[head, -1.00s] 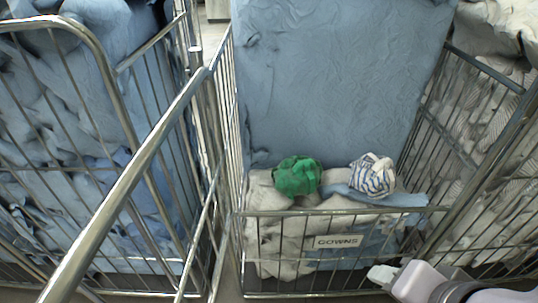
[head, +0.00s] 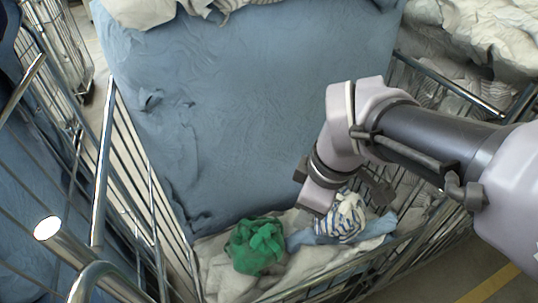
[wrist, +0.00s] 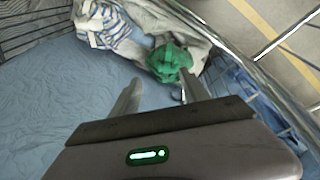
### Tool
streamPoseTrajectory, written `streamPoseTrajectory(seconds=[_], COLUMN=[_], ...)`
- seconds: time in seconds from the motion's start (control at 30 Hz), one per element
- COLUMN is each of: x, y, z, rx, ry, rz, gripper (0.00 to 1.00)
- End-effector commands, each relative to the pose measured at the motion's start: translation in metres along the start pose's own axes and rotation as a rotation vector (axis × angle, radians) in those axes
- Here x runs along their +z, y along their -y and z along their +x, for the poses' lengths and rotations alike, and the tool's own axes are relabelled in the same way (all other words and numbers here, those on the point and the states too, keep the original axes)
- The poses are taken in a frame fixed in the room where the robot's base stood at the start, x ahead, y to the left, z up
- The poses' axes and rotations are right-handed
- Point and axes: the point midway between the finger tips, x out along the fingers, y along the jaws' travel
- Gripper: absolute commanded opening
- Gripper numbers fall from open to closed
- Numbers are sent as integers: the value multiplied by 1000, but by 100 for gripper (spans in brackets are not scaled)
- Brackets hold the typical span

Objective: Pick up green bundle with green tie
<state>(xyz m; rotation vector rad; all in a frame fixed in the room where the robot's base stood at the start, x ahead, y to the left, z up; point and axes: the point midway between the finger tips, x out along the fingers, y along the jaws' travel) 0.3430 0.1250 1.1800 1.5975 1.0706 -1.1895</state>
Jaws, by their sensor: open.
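The green bundle (head: 256,246) lies on pale cloths at the bottom of the wire cage, left of a striped bundle. In the wrist view the green bundle (wrist: 169,61) shows just beyond the fingertips of my gripper (wrist: 163,86). My gripper is open and empty, with a gap between its two fingers. In the head view my wrist hangs over the cage near the striped bundle, and the fingers are hard to make out there. The tie on the green bundle cannot be told apart from the cloth.
A blue and white striped bundle (head: 342,219) lies right of the green one. A tall blue cloth-covered panel (head: 240,100) stands behind them. Metal cage rails (head: 105,165) rise at the left, and a front rail runs close before the bundles. Pale linens (head: 480,40) fill the right cage.

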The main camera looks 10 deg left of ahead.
Motion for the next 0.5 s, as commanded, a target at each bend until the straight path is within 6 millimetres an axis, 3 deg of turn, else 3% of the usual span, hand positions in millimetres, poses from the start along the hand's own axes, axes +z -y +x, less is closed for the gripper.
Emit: streamPoseTrajectory(seconds=[0.2,0.3,0.4,0.5], x=[-67,-88,-95,-90], y=[-7,-4,0,4], z=[31,49,65,92], rx=[-148,-207,-233,-239], ry=[68,75,74,75], rz=[-814,-1107,-1236,-1251], gripper=[54,54,54,54])
